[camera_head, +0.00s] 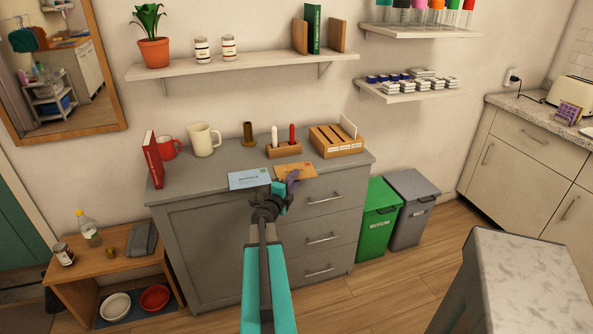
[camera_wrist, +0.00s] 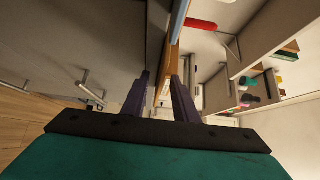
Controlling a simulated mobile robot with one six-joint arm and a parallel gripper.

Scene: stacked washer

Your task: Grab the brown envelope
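The brown envelope (camera_head: 296,171) lies flat on the grey cabinet top at its front edge, right of the pale blue envelope (camera_head: 249,179). My gripper (camera_head: 290,180) is at that edge and hides part of the brown envelope. In the wrist view, which is turned sideways, the brown envelope (camera_wrist: 164,88) shows edge-on as a thin strip between the two dark fingers of my gripper (camera_wrist: 160,80). The fingers are apart, one on each side of its edge, and do not appear closed on it. A blue edge (camera_wrist: 181,18) shows beyond it.
The grey cabinet (camera_head: 215,240) has drawer handles below the gripper. On top stand a red book (camera_head: 153,160), a cream jug (camera_head: 203,140), a candle holder (camera_head: 284,150) and a wooden organizer (camera_head: 336,140). Green (camera_head: 377,222) and grey (camera_head: 412,208) bins stand to the right.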

